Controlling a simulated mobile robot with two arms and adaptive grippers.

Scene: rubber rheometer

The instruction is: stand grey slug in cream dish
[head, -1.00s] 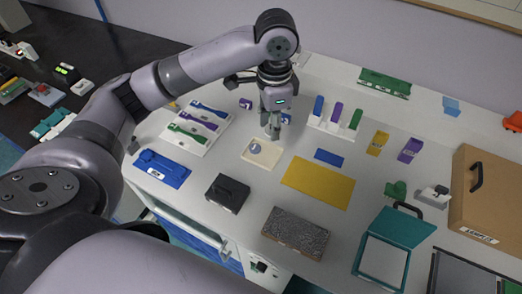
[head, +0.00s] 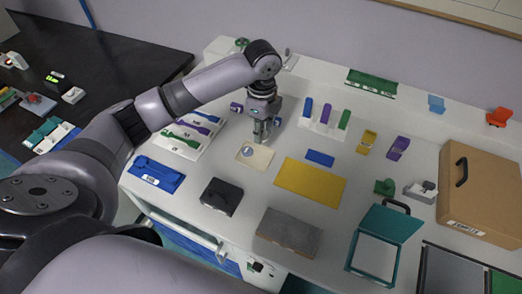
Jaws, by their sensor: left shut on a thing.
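The cream dish (head: 262,162) is a small flat square on the white bench, left of the yellow mat. A round grey-blue spot (head: 248,152) shows on its left part; I cannot tell whether it is a recess or a marking. My left gripper (head: 261,141) points down just behind the dish's back edge, low over the bench. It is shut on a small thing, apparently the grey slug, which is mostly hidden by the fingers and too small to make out. I cannot tell its height above the bench. My right gripper is not in view.
A rack of coloured handled tools (head: 190,132) lies left of the dish. A black box (head: 221,196) is in front and a yellow mat (head: 311,182) to the right. A rack with upright coloured pieces (head: 325,123) stands behind right. The bench between dish and black box is clear.

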